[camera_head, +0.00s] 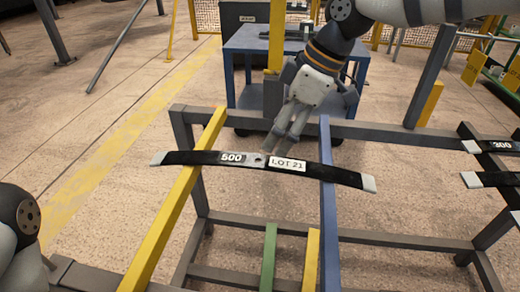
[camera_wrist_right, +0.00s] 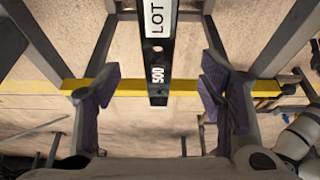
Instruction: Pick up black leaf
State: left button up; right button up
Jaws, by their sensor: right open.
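The black leaf (camera_head: 332,174) is a long, slightly curved strip with pale ends and white labels reading "500" and "LOT 21". It lies across a yellow bar (camera_head: 188,185) and a blue bar (camera_head: 327,215) of the rack. My right gripper (camera_head: 287,142) is just above the middle of the leaf, pointing down. In the right wrist view the black leaf (camera_wrist_right: 157,62) appears between the open, dark-padded fingers of the right gripper (camera_wrist_right: 158,88), with a gap on each side. Part of my left arm shows at the lower left of the head view; its gripper is out of view.
More dark leaves (camera_head: 496,146), one labelled "300", lie on a rack at the right edge. Short green (camera_head: 268,255) and yellow (camera_head: 310,260) bars stand at the front of the frame. A blue cart (camera_head: 250,40) stands behind. Open floor lies to the left.

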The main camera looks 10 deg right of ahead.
aim_at(258, 160)
jog(key=b+x, duration=0.1)
jog(key=x, duration=0.9)
jog(key=shift+w+a+f, duration=0.15)
jog(key=shift+w, duration=0.1)
jog(key=c, duration=1.4)
jog(key=shift+w+r, duration=0.1)
jog(key=shift+r, duration=0.1)
